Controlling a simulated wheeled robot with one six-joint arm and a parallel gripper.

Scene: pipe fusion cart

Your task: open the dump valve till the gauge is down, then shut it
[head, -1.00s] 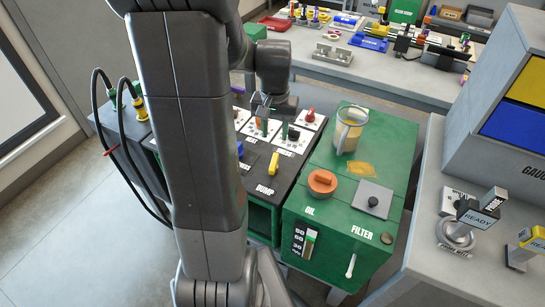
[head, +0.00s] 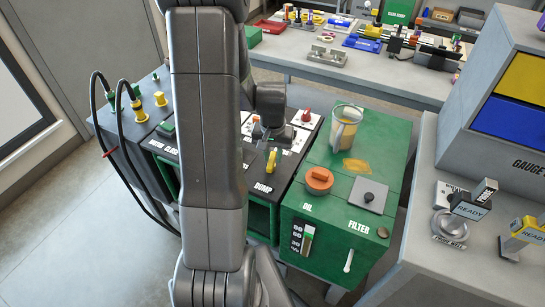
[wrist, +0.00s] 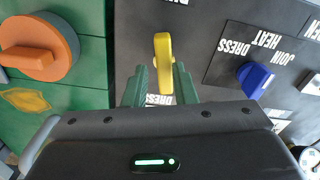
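The yellow dump valve handle (head: 272,160) stands on the dark cart top beside the DUMP label in the head view. In the wrist view the yellow handle (wrist: 162,48) points up the picture. My gripper (wrist: 161,78) has its two green fingers on either side of the handle's near end, with gaps showing, so it is open. In the head view my arm hides part of the cart top. I cannot make out a pressure gauge or its needle in either view.
An orange oil cap (head: 319,180) and a clear jug (head: 345,128) stand on the green unit to the right. A blue knob (wrist: 255,80) sits right of the handle in the wrist view. Black hoses (head: 121,145) hang at the cart's left.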

